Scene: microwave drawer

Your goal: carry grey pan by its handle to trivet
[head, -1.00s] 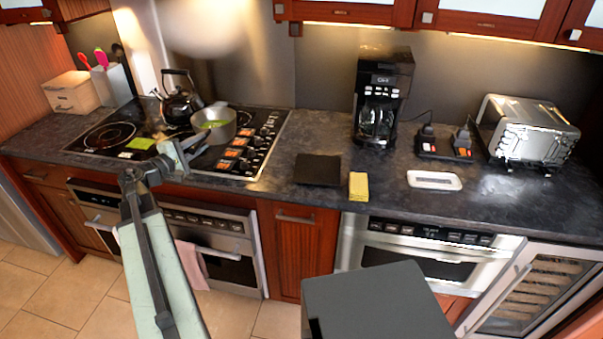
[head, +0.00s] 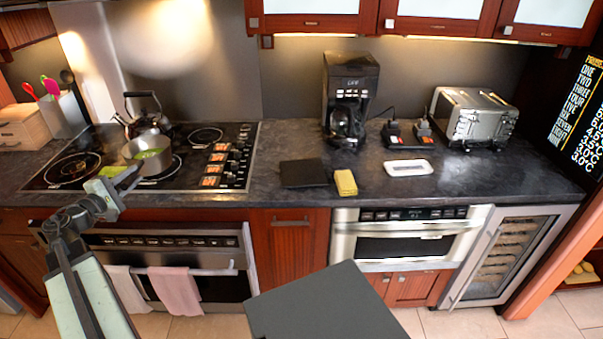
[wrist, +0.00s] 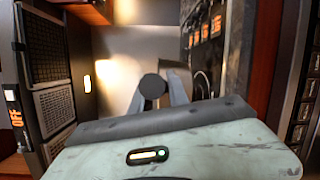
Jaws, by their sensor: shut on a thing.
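The grey pan (head: 148,153) with green contents shows at the stovetop, in front of the kettle, in the head view. My gripper (head: 116,182) is at its near left side, shut on the pan's handle, which is mostly hidden by the jaws. I cannot tell whether the pan's base touches the cooktop. The trivet appears to be the flat dark square (head: 303,173) on the counter, right of the stove, with nothing on it. In the wrist view my gripper (wrist: 165,88) shows only in part, and the pan cannot be made out.
A kettle (head: 146,118) stands behind the pan on the cooktop (head: 205,150). A yellow sponge (head: 345,182) lies right of the dark square, with a white dish (head: 408,168) beyond. A coffee maker (head: 349,100) and toaster oven (head: 474,116) stand behind. The counter's front edge is clear.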

